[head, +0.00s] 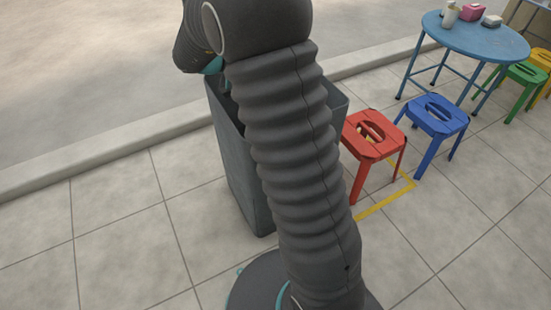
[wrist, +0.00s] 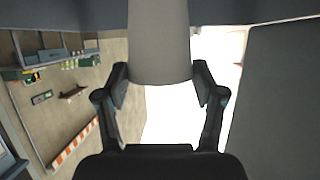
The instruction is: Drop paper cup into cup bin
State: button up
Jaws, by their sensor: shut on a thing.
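In the wrist view my gripper (wrist: 160,85) is shut on the paper cup (wrist: 160,40), a plain pale grey-beige cup held between both fingers. Part of the cup runs out of the top of the picture. In the head view the cup bin (head: 240,170), a tall dark grey open-topped box, stands on the paving behind my arm. My arm hides much of the bin and its opening. My gripper and the cup do not show in the head view, so I cannot tell whether the cup is over the opening.
A red stool (head: 373,136) stands just right of the bin, and a blue stool (head: 437,117) beyond it. A round blue table (head: 480,40) with small items and a green stool (head: 522,76) are farther right. A kerb (head: 110,145) runs behind the bin. The paving at left is clear.

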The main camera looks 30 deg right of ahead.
jog(key=o, duration=0.9)
jog(key=v, duration=1.2)
